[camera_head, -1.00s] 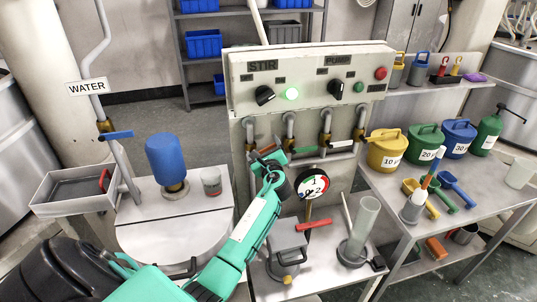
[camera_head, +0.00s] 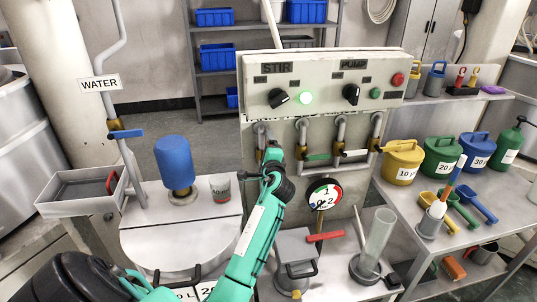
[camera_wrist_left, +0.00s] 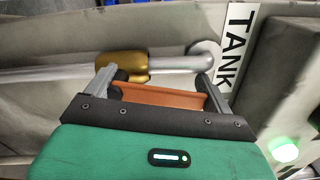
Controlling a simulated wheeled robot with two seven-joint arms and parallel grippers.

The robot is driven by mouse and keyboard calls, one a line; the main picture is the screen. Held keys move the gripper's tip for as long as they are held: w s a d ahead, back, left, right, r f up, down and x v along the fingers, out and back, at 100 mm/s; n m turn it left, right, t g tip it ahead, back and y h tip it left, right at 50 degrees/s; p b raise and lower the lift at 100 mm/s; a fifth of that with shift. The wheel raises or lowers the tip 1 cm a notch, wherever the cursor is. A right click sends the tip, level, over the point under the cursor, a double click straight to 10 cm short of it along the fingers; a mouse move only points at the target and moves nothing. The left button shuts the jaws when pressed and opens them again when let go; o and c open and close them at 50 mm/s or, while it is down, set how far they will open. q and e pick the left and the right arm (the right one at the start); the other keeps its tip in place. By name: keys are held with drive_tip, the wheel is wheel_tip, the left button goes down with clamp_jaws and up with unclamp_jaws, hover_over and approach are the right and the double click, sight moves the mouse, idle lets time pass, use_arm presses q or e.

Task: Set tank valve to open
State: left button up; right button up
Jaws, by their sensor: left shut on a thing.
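My left gripper (camera_head: 272,158) is at the leftmost pipe (camera_head: 261,132) below the control panel, and it covers the valve there in the head view. In the left wrist view, the tank valve is a brass body (camera_wrist_left: 124,66) on a grey pipe beside a TANK label (camera_wrist_left: 235,48). Its orange lever (camera_wrist_left: 160,96) lies between the two fingers of the left gripper (camera_wrist_left: 160,88), which is shut on it. The lever looks roughly along the pipe in that view. My right gripper is not in view.
Neighbouring pipes carry a green lever (camera_head: 318,157) and a white lever (camera_head: 354,153). The control panel (camera_head: 330,85) overhangs them. A pressure gauge (camera_head: 323,194) stands just below right of the gripper.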

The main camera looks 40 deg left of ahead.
use_arm(q)
drive_tip(key=shift+s+a+n+b, duration=0.25)
drive_tip(key=shift+n+b, duration=0.1)
drive_tip(key=shift+n, duration=0.55)
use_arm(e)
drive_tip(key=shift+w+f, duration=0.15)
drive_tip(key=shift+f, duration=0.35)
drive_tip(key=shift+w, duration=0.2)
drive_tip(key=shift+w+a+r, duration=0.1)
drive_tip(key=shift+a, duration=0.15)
use_arm(q)
drive_tip(key=o, duration=1.2)
drive_tip(key=shift+o, duration=0.2)
drive_tip(key=shift+s+d, duration=0.1)
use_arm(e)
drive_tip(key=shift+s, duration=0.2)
use_arm(q)
drive_tip(key=b+v, duration=0.2)
drive_tip(key=v, duration=1.1)
drive_tip(key=shift+s+d, duration=0.15)
drive_tip(key=shift+s, duration=0.05)
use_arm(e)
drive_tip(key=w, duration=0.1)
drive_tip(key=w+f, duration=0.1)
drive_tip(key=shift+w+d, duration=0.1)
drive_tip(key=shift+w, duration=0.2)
